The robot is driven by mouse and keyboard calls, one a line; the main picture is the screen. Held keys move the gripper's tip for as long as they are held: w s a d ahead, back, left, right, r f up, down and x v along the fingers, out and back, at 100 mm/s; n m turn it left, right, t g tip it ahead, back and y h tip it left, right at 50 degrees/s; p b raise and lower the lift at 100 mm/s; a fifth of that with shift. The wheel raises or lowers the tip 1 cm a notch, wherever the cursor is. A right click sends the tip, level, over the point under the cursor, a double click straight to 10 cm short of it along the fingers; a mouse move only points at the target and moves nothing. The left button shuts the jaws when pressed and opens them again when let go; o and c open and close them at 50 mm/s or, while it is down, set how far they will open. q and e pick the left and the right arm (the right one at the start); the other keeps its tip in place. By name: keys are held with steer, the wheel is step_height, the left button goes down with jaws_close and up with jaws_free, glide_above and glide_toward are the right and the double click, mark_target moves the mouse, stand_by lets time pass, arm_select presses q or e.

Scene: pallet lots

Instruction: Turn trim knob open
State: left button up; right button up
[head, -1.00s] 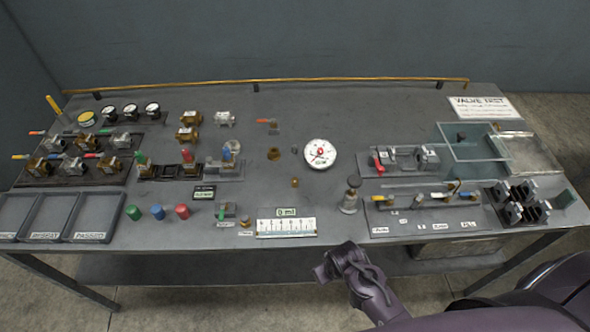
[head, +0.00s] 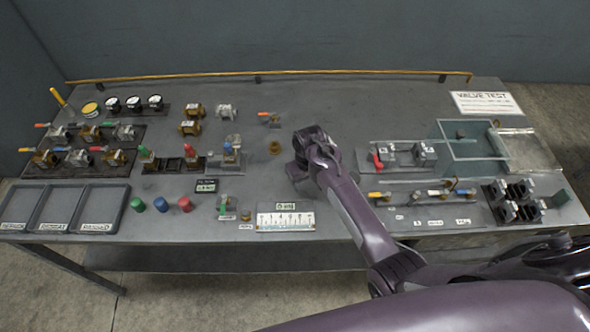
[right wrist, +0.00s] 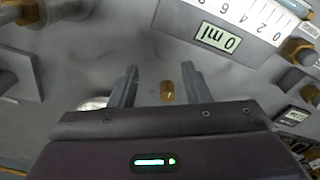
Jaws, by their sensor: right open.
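No knob carries a trim label that I can read, so I cannot tell which part is the trim knob. My right gripper (head: 303,167) hangs over the middle of the bench, behind the measuring scale. The right wrist view shows its two fingers (right wrist: 158,85) apart and empty. A small brass fitting (right wrist: 167,92) shows between and beyond the fingertips, apart from them. The white dial gauge is hidden by my arm in the head view; a pale rim (right wrist: 92,103) shows beside the left finger.
A brass part (head: 275,148) lies left of my gripper. Coloured caps (head: 161,204), trays (head: 62,208), a clear tank (head: 470,150) and a valve manifold (head: 425,194) fill the sides. Bench space behind my gripper is clear.

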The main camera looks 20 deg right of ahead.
steer(key=shift+g, duration=0.4)
steer(key=w+r, duration=0.1)
steer(key=w, duration=0.1)
steer(key=w+a+r, duration=0.1)
steer(key=w, duration=0.1)
steer(key=w+r, duration=0.1)
steer(key=w, duration=0.1)
steer(key=shift+w+a+r, duration=0.2)
steer(key=shift+a+r, duration=0.05)
steer(key=shift+r, duration=0.05)
steer(key=shift+s+f+b, duration=0.15)
steer(key=shift+f+b, duration=0.5)
steer(key=shift+f, duration=0.05)
step_height(320, 180, down, 6)
steer(key=b, duration=0.6)
steer(key=shift+f+b, duration=0.15)
steer(key=shift+b, duration=0.15)
jaws_close()
